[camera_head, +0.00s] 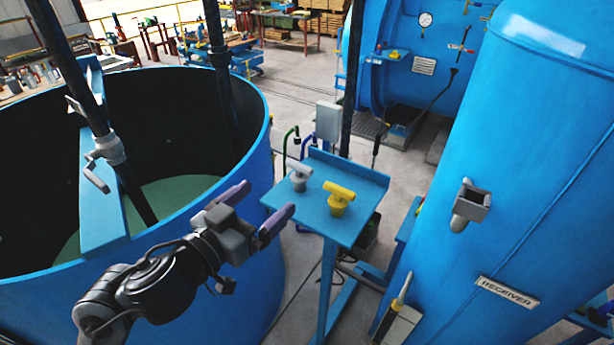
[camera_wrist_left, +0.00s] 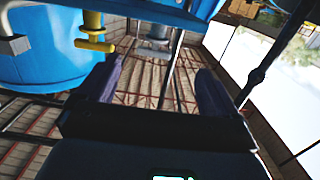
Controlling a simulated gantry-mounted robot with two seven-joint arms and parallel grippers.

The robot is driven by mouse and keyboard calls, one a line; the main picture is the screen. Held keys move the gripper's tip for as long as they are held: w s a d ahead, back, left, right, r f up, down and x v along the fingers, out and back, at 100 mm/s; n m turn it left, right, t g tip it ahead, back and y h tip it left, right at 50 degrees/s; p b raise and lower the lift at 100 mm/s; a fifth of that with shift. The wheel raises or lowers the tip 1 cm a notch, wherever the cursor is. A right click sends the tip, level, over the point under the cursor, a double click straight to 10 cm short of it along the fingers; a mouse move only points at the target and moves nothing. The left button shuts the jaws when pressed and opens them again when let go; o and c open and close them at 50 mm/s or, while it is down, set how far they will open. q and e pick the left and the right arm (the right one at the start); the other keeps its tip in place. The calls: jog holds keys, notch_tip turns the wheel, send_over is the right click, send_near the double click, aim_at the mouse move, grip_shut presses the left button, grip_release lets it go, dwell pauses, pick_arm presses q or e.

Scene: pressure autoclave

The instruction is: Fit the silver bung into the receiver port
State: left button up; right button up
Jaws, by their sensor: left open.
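The silver bung (camera_head: 299,176), with a T-shaped handle, stands on the left part of a small blue stand (camera_head: 330,226). A yellow bung (camera_head: 339,197) stands to its right. My left gripper (camera_head: 269,197) is open and empty, its purple fingers pointing toward the stand, just left of the silver bung and apart from it. In the left wrist view, the silver bung (camera_wrist_left: 156,45) shows beyond and between the open fingers (camera_wrist_left: 158,68), with the yellow bung (camera_wrist_left: 95,35) to the left. The receiver port (camera_head: 472,203) is a grey fitting on the blue tank at right. My right gripper is not seen.
The labelled receiver tank (camera_head: 545,150) fills the right side. A large open blue vat (camera_head: 265,140) lies under and beside my left arm. Dark vertical poles cross the scene. Pipes and a grey box (camera_head: 328,121) stand behind the stand. The space above the stand looks clear.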

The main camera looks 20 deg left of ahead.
aim_at(297, 167)
pick_arm(q)
jog(key=shift+t, duration=0.3)
jog(key=w, duration=0.1)
jog(key=w+d+r+b, duration=0.1)
jog(key=w, duration=0.1)
jog(key=w+r, duration=0.1)
jog(key=w, duration=0.1)
jog(key=shift+w+d+r, duration=0.1)
jog(key=shift+w+d, duration=0.05)
jog(key=x, duration=0.4)
jog(key=shift+d+b, duration=0.35)
jog(key=shift+d, duration=0.05)
jog(key=shift+w+d+f, duration=0.15)
jog(key=shift+w+f, duration=0.1)
jog(key=shift+w, duration=0.35)
jog(key=c, duration=1.1)
